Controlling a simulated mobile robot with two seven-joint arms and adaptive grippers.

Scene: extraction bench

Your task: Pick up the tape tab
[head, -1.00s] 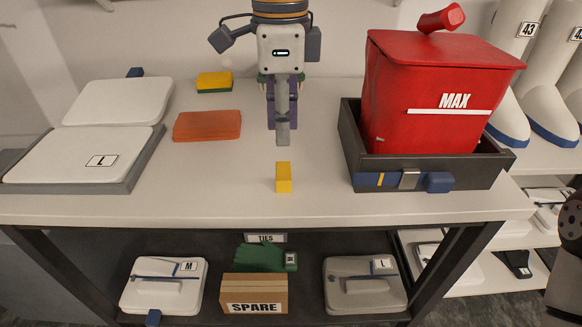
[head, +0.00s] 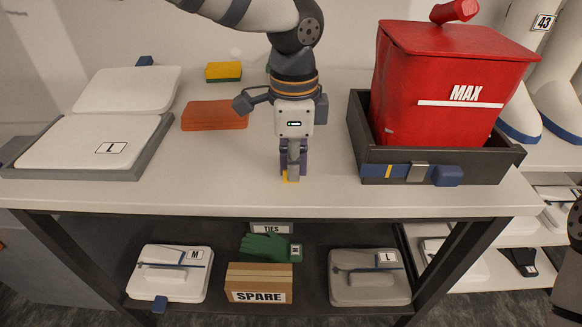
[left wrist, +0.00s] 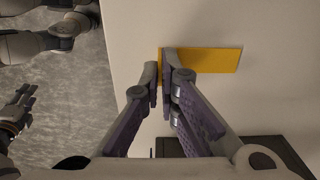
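The tape tab, taken to be the yellow block (head: 286,179), lies on the bench top near the front edge, mostly hidden behind my left gripper in the head view. In the left wrist view the yellow tab (left wrist: 212,61) is a flat strip running left to right. My left gripper (head: 293,176) points down at the tab. In the left wrist view its fingertips (left wrist: 160,66) are close together at the tab's left end, the right finger overlapping it. I cannot tell whether they grip it. A dark jointed part of mine at the wrist view's left edge may be my right gripper (left wrist: 22,98).
A red MAX bin (head: 440,125) stands in a dark tray (head: 480,167) on the right. An orange block (head: 214,115), a yellow-green sponge (head: 223,72) and an open white case (head: 95,150) are at left. A lower shelf holds a SPARE box (head: 258,282) and cases.

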